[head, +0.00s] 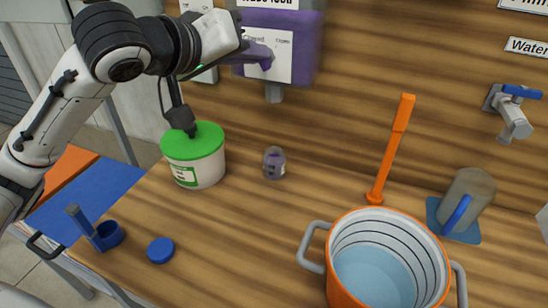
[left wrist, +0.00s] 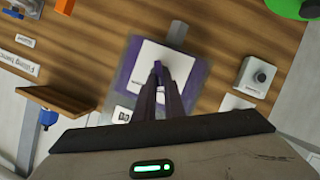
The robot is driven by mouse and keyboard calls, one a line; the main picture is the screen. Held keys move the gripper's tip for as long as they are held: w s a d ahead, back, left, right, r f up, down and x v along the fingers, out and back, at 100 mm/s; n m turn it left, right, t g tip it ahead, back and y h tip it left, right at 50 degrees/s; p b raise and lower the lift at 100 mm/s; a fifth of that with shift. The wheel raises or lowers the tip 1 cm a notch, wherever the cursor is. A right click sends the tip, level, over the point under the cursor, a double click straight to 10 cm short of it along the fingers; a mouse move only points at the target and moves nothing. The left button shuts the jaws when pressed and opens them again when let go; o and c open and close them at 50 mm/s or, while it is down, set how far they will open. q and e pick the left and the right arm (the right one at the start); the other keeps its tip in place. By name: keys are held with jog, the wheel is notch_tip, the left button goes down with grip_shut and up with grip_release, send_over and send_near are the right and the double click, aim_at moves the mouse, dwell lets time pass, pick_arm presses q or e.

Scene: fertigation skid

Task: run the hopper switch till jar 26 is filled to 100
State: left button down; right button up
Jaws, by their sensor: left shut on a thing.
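The purple hopper (head: 308,45) is on the wooden wall, with a white label panel and a grey spout (head: 273,93) below. It also shows in the left wrist view (left wrist: 192,80). A small clear jar (head: 274,162) stands upright on the bench below the spout, with dark purplish contents; its number and fill level are too small to read. My left gripper (head: 262,57) is at the hopper's front. In the left wrist view, its fingers (left wrist: 160,80) are close together on the small purple hopper switch (left wrist: 157,66), mostly hidden between them. My right gripper is out of view.
A white tub with a green lid (head: 193,142) stands left of the jar. An orange pot of water (head: 310,250), an orange stick (head: 393,150) and a grey mug-like vessel (head: 470,195) are right. A blue lid (head: 160,250) and blue holder (head: 107,236) lie at front left.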

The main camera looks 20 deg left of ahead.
pick_arm(q)
jog(key=shift+f+n, duration=0.25)
jog(key=shift+n, duration=0.05)
jog(key=shift+f+n+h+b, duration=0.4)
jog(key=shift+n+h+b, duration=0.1)
jog(key=shift+b, duration=0.35)
jog(key=c, duration=2)
grip_release()
jog(key=shift+a+r, duration=0.1)
jog(key=shift+r, duration=0.2)
jog(key=shift+o, duration=1.2)
jog(key=shift+w, duration=0.1)
jog(key=shift+r+p, duration=0.1)
jog(key=shift+p, duration=0.2)
